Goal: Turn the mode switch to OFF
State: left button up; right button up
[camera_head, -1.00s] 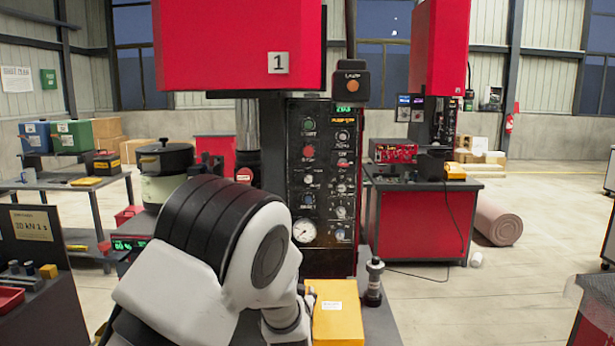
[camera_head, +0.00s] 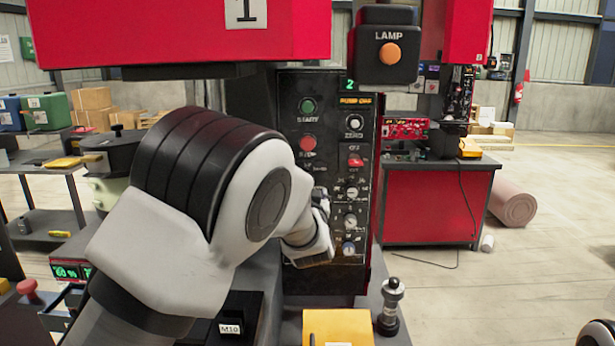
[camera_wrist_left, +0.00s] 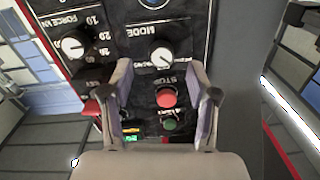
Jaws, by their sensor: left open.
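The mode switch (camera_wrist_left: 162,57) is a round white knob on the black control panel (camera_head: 325,95), beside a MODE label in the left wrist view. Its pointer seems to face lower right there, but the position text is too small to read. My left arm hides it in the head view. My left gripper (camera_wrist_left: 160,78) is open, its two fingers spread on either side of the space below the knob, with nothing between them but the panel behind. In the head view the gripper (camera_head: 320,235) shows only partly, close to the panel.
The red stop button (camera_wrist_left: 166,97) and green start button (camera_wrist_left: 170,125) sit near the fingers. A force knob (camera_wrist_left: 72,46) is to the left. The lamp box (camera_head: 388,50) hangs above the panel. A yellow box (camera_head: 338,328) and a dark post (camera_head: 391,305) stand below.

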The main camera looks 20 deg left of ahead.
pick_arm(q)
jog(key=p+x, duration=0.1)
jog(key=x, duration=0.2)
jog(key=p+x, duration=0.1)
jog(key=x, duration=0.2)
jog(key=shift+a+r, duration=0.1)
jog(key=shift+r, duration=0.15)
jog(key=shift+s+r, duration=0.25)
jog(key=shift+c, duration=0.7)
jog(key=shift+s, duration=0.15)
grip_shut()
pick_arm(e)
jog(key=r, duration=0.1)
jog(key=s+r, duration=0.1)
jog(key=shift+d+r, duration=0.15)
jog(key=shift+r, duration=0.25)
